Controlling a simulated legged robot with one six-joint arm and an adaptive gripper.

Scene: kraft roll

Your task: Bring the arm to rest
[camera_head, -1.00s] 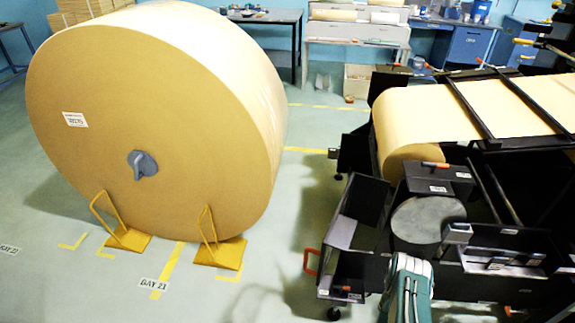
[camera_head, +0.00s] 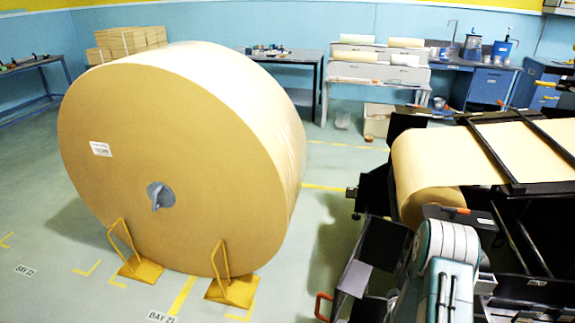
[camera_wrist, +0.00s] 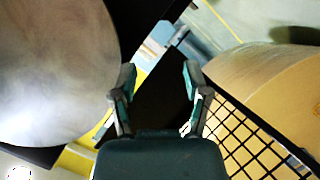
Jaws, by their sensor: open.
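My gripper (camera_wrist: 158,78) is open in the wrist view, with its two teal-and-grey fingers apart and nothing between them. The head view does not show the gripper; part of my teal and white arm rises at its lower right, in front of the black machine. A large grey disc (camera_wrist: 50,75) fills the left of the wrist view. A tan, curved paper surface (camera_wrist: 275,75) lies at the right there, beside a black grid (camera_wrist: 245,140). I see no contact between the fingers and these things.
A huge kraft roll (camera_head: 180,170) stands at left on the floor, with yellow chocks (camera_head: 232,288) at its foot. The black machine (camera_head: 520,225) carries a paper web (camera_head: 460,155) at right. Open floor (camera_head: 325,225) lies between them. Benches (camera_head: 285,75) line the back wall.

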